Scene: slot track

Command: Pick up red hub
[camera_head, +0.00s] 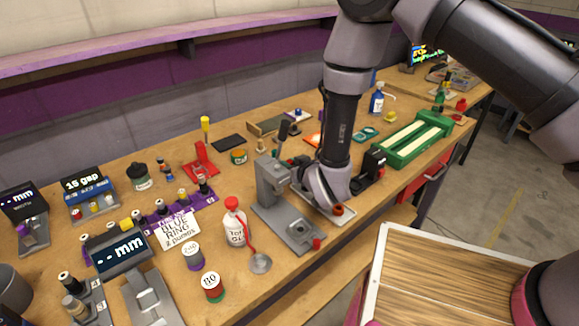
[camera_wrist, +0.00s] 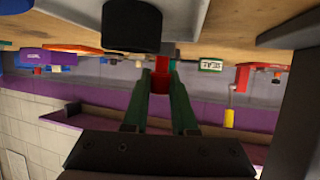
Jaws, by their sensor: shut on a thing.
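In the wrist view, my gripper (camera_wrist: 160,72) has its two green fingers closed on a red piece, the red hub (camera_wrist: 159,84). The hub shows as a small red block between the fingertips; the fingers cover its sides. In the head view, my arm and wrist hide the fingertips, and the black gripper body (camera_head: 372,165) shows to the right of the wrist. A small red-orange round piece (camera_head: 338,210) shows below the wrist, by a pale tray (camera_head: 345,217); I cannot tell whether it is the same piece.
A grey press (camera_head: 272,190) stands just left of my wrist. A green slotted track (camera_head: 412,140) lies to the right. A white bottle (camera_head: 235,225), tins and gauges crowd the left of the bench. A wood-topped cart (camera_head: 450,280) stands at front right.

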